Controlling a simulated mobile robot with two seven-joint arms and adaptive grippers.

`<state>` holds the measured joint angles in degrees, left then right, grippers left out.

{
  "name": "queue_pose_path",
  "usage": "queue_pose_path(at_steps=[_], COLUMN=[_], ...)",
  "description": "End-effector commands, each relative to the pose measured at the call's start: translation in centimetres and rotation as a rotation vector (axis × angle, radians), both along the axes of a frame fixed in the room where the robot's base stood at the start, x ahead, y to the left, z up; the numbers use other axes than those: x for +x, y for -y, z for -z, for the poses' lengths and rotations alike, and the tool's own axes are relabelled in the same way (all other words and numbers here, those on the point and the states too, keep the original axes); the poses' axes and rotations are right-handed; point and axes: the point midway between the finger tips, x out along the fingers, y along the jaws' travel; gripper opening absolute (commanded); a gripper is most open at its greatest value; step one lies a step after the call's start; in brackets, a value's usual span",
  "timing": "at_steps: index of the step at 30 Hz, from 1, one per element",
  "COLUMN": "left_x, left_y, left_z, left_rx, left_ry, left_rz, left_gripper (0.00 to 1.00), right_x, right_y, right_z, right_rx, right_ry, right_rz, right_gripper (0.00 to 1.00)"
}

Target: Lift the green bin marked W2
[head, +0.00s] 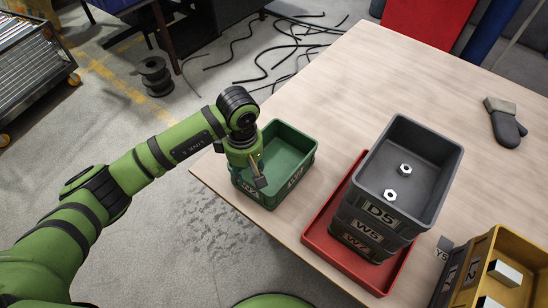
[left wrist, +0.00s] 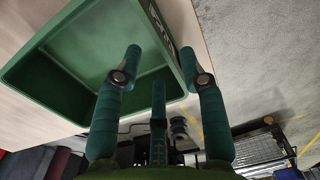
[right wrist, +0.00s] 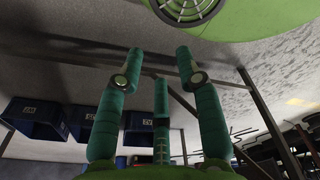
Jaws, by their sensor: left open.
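The green bin (head: 290,143) stands upright and empty at the table's near left edge. Its front labels are partly covered by my gripper and too small to read surely. My left gripper (head: 259,181) is at the bin's front wall, fingers pointing down. In the left wrist view, its fingers (left wrist: 160,58) are apart, with the rim of the green bin (left wrist: 40,85) running between them; I cannot tell whether they touch it. My right gripper (right wrist: 155,58) is open and empty, away from the table, and does not show in the head view.
A stack of grey bins (head: 440,165) marked D5, W5 and W7 stands on a red tray (head: 318,232), right of the green bin. Hex nuts lie in the top one. A yellow bin (head: 523,243) is at the lower right, a glove (head: 505,122) farther back. The table's back middle is clear.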

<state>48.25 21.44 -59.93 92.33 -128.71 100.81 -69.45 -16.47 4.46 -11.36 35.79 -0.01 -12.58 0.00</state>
Motion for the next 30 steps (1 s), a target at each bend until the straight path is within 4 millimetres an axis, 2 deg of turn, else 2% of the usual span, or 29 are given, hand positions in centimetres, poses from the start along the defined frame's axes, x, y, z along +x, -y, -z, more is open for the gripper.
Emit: queue_pose_path(at_steps=[5, 9, 15, 23, 24, 26, 30], left_x=[-0.2, -0.3, -0.2, -0.1, -0.1, -0.1, -0.1], left_y=[0.0, 0.0, 0.0, 0.1, 0.1, 0.1, 0.0], left_z=[1.6, 3.9, 6.2, 6.5, 6.5, 6.4, 6.4], left_rx=[0.005, 0.003, 0.002, 0.0, 0.0, 0.0, 0.0], left_ry=[-0.006, -0.008, -0.004, -0.001, -0.001, -0.001, -0.002], left_rz=[0.001, -0.002, 0.0, 0.001, 0.001, 0.001, 0.0], left_gripper=[0.41, 0.41, 0.41, 0.41, 0.25, 0.01, 0.0], right_x=[-1.8, -2.5, -1.8, -0.8, -0.8, -0.8, -0.8], right_y=[-0.1, 0.0, -0.1, 0.0, 0.0, 0.1, 0.2], right_z=[-0.4, -1.0, -1.3, -1.3, -1.3, -1.3, -1.3], right_rx=[0.0, -0.001, 0.0, 0.001, 0.0, -0.001, -0.003], right_ry=[-0.029, -0.04, -0.029, -0.01, -0.01, -0.01, -0.011], right_rz=[0.001, 0.0, 0.0, -0.002, -0.002, -0.003, -0.003], right_gripper=[0.36, 0.36, 0.36, 0.36, 0.36, 0.36, 0.36])
